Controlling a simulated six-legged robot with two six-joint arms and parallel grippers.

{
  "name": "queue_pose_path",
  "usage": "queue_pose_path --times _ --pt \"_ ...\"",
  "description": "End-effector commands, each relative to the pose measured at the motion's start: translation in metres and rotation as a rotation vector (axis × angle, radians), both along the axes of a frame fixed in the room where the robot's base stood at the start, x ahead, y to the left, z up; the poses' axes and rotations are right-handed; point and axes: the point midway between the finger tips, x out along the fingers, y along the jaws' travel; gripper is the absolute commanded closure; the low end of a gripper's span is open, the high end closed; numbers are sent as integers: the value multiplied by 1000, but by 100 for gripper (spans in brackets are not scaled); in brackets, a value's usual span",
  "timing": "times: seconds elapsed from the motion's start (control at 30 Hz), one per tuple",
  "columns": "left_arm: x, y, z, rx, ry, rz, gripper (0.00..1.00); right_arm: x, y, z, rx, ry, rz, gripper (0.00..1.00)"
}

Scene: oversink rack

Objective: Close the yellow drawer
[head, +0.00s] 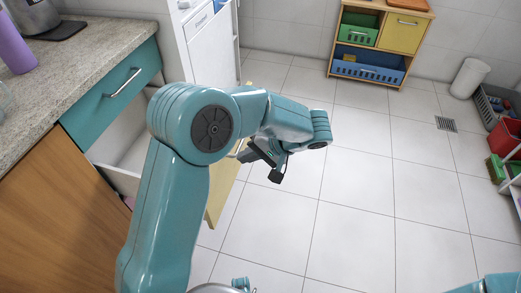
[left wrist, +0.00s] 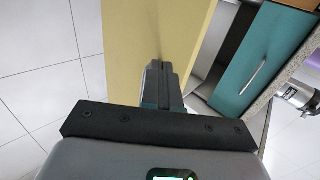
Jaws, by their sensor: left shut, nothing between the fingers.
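The yellow drawer (head: 220,196) stands pulled out from the counter on the left in the head view. Its pale inner box shows behind my arm, and my left arm hides much of its front. In the left wrist view its yellow front (left wrist: 150,32) fills the upper middle. My left gripper (head: 243,154) is on the outer side of the front, pointing toward it. In the left wrist view the gripper (left wrist: 164,68) is shut and empty, its tips over the yellow front. I cannot tell whether they touch it. My right gripper is out of view.
A teal drawer (head: 112,92) with a metal handle sits shut under the stone counter (head: 85,55). A wooden cabinet front (head: 55,215) is below. A white cabinet (head: 212,50) stands behind. The tiled floor (head: 350,200) to the right is clear.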

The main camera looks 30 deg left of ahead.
Motion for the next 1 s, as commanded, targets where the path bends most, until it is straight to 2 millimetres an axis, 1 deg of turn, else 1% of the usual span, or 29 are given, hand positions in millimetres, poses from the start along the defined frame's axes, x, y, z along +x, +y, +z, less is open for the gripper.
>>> queue_pose_path --times 0.03,0.1,0.23,0.4,0.53,0.87,1.0 --pt "-2 9 -10 1 2 3 100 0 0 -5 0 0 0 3" --pt "-5 18 -19 0 2 2 100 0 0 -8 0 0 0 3" --pt "-8 38 -18 -1 -1 1 100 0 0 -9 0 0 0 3" --pt "-10 53 -18 -1 -2 -1 100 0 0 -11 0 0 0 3" --pt "-9 56 -17 -1 -1 -4 100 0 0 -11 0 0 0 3" --pt "-9 56 -17 -1 -1 -4 100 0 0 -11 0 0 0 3" --pt "-11 64 -18 -1 -1 -2 100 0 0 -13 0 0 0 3"
